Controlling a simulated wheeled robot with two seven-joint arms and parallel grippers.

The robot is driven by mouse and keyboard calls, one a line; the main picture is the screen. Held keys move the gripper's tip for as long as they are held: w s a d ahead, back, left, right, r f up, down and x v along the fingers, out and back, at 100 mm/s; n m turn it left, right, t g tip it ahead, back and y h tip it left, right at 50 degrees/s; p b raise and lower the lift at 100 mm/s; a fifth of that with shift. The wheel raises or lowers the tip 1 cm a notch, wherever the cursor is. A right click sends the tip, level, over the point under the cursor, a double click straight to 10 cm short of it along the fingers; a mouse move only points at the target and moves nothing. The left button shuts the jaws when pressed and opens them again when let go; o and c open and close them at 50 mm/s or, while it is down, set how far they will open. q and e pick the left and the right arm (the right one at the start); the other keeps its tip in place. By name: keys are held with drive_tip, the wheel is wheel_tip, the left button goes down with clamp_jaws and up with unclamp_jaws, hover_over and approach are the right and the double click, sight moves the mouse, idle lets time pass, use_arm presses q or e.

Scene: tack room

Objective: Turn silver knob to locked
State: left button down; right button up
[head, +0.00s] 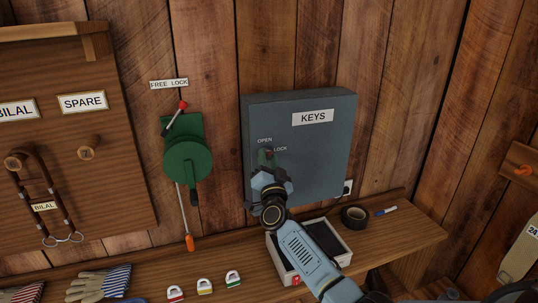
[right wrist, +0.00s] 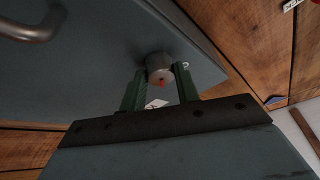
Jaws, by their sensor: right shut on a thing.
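The silver knob (right wrist: 158,62) is on the front of the grey-blue key cabinet (head: 312,160), with a small orange-red mark on its face. In the head view, my right gripper (head: 267,159) is at the cabinet's left side, just below the OPEN and LOCK labels, and hides the knob. In the right wrist view, the green fingers of my right gripper (right wrist: 161,82) are on either side of the knob, shut on it. I cannot tell which label the mark points to. My left gripper is not in view.
A shelf (head: 400,232) below the cabinet holds a white-rimmed tray (head: 342,245), black tape (head: 354,216), a marker (head: 386,211), padlocks (head: 204,286) and gloves (head: 98,283). A green lever device (head: 186,160) hangs left of the cabinet. A metal handle (right wrist: 32,28) shows in the wrist view.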

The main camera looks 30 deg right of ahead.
drive_tip(key=m+g+p, duration=0.1)
drive_tip(key=m, duration=0.1)
drive_tip(key=m+g+h+p, duration=0.1)
drive_tip(key=m, duration=0.1)
drive_tip(key=m+g+p, duration=0.1)
drive_tip(key=m, duration=0.2)
drive_tip(key=shift+a+r+h+p, duration=0.25)
drive_tip(key=shift+h+p, duration=0.1)
drive_tip(key=shift+h, duration=0.05)
drive_tip(key=shift+m+g+p, duration=0.8)
drive_tip(key=shift+m+p, duration=0.5)
drive_tip(key=shift+m, duration=0.8)
drive_tip(key=o, duration=1)
drive_tip(key=shift+c, duration=0.2)
drive_tip(key=v, duration=1.3)
